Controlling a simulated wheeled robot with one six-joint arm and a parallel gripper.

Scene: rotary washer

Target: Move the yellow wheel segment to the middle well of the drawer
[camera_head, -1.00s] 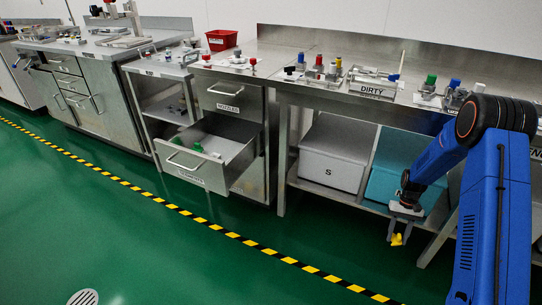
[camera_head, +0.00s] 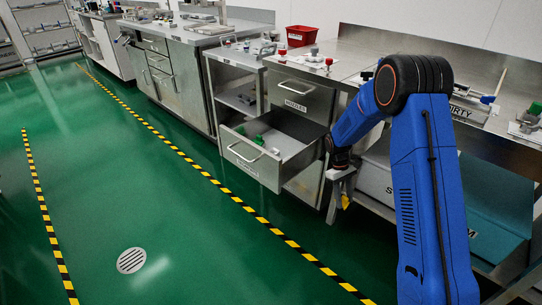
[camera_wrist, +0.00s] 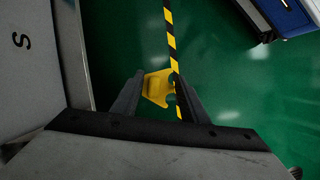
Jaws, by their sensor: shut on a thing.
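The yellow wheel segment (camera_wrist: 157,88) is held between the two fingers of my gripper (camera_wrist: 160,92) in the wrist view, above the green floor. In the head view my gripper (camera_head: 343,192) hangs at the lower right of the open drawer, and a small part of the yellow segment (camera_head: 345,202) shows below it. The open drawer (camera_head: 252,158) is pulled out of the steel cabinet at the middle. Green and white pieces lie toward its left side. Its wells are not clearly distinguishable from here.
A closed drawer labelled NOZZLES (camera_head: 297,101) sits above the open one. A bin marked S (camera_wrist: 22,75) is close on the left in the wrist view. A red container (camera_head: 301,35) stands on the bench. The green floor (camera_head: 190,210) in front is clear.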

